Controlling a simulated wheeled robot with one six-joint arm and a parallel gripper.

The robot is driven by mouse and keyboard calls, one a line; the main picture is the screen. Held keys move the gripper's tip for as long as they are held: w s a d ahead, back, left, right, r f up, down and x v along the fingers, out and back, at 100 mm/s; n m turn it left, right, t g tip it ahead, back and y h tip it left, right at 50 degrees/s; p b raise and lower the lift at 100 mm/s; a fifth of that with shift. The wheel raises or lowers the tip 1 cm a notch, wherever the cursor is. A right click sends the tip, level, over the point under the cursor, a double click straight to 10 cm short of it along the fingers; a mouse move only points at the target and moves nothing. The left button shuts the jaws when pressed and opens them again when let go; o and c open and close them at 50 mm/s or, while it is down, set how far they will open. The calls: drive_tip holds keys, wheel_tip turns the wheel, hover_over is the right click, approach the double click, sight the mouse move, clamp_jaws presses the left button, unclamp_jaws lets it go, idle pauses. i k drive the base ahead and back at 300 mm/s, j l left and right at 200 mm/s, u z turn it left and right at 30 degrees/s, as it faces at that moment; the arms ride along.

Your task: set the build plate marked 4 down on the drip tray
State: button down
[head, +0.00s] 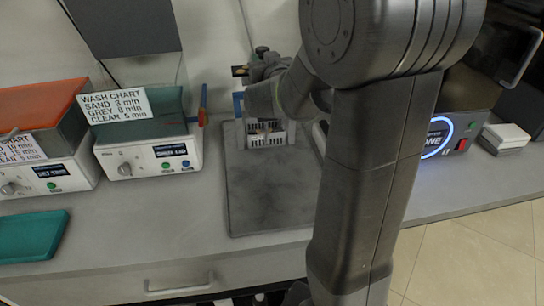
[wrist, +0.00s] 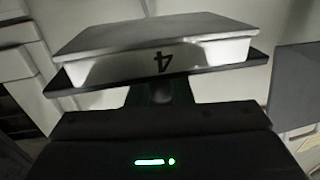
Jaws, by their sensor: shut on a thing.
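The build plate marked 4 (wrist: 165,62) fills the upper middle of the wrist view, a grey slab with a pale front edge and the figure 4 upside down in that picture. My gripper (wrist: 160,92) is shut on it. In the head view my gripper (head: 260,100) is over the back of the bench and is partly hidden by my arm; I cannot clearly make out the plate there. A flat grey tray with a thin rim (head: 270,195), which seems to be the drip tray, lies on the bench below and in front of my gripper. Its right side is hidden by my arm.
A white slotted piece (head: 256,140) shows at the grey tray's back end. Two white wash units (head: 150,157) (head: 50,175) stand left, with a teal tray (head: 32,236) in front. A dark machine with a lit blue ring (head: 450,135) stands right. The grey tray's front is bare.

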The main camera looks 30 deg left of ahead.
sight(270, 205)
drive_tip(key=k+l, duration=0.25)
drive_tip(key=l, duration=0.2)
drive_tip(key=k+l, duration=0.25)
drive_tip(key=l, duration=0.15)
drive_tip(key=k+l, duration=0.25)
drive_tip(key=l, duration=0.2)
drive_tip(key=k+l, duration=0.25)
drive_tip(key=l, duration=0.15)
